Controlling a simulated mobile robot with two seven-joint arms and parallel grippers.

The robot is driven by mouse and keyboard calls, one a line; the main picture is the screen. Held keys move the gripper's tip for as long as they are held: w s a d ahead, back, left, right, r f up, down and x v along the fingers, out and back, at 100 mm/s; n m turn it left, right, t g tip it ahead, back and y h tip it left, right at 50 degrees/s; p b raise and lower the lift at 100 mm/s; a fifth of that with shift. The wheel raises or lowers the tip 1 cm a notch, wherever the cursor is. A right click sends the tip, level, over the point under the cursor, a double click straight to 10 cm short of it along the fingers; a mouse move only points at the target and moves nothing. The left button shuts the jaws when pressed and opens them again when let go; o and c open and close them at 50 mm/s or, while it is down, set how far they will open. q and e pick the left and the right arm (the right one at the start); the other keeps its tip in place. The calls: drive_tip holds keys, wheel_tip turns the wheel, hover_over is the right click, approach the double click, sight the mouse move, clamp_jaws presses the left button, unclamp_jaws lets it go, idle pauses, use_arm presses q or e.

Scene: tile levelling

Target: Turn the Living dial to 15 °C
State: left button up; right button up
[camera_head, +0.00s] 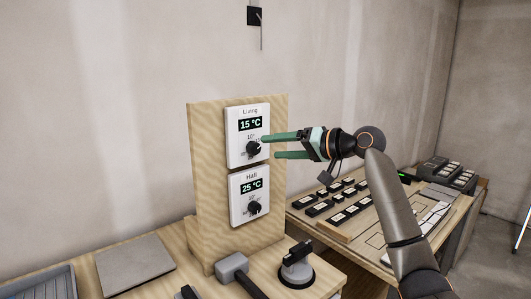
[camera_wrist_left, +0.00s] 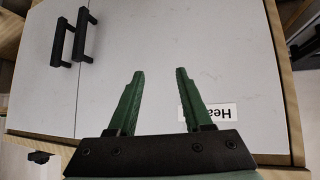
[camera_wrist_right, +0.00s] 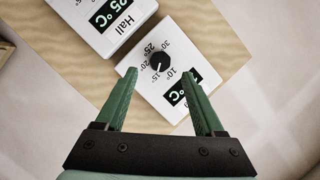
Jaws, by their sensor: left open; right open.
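The Living thermostat (camera_head: 236,150) is a white plate high on an upright wooden board, and its display reads 15 °C. Its black dial (camera_head: 253,147) sits below the display; in the right wrist view the dial (camera_wrist_right: 159,64) has its pointer near the 15° mark. My right gripper (camera_head: 270,147) is open, coming from the right, with its fingertips close to the dial. In the right wrist view the dial shows between and just beyond the fingertips, and nothing is gripped. My left gripper (camera_wrist_left: 159,75) is open and empty, seen only in its own wrist view.
The Hall thermostat (camera_head: 240,218), reading 25 °C, is directly below, with its own dial (camera_head: 254,208). A grey tile (camera_head: 135,263) and black-handled tools lie on the bench. A white cabinet door (camera_wrist_left: 150,40) faces my left gripper.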

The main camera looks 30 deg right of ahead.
drive_tip(key=b+v, duration=0.1)
drive_tip(key=v, duration=0.7)
drive_tip(key=shift+b, duration=0.4)
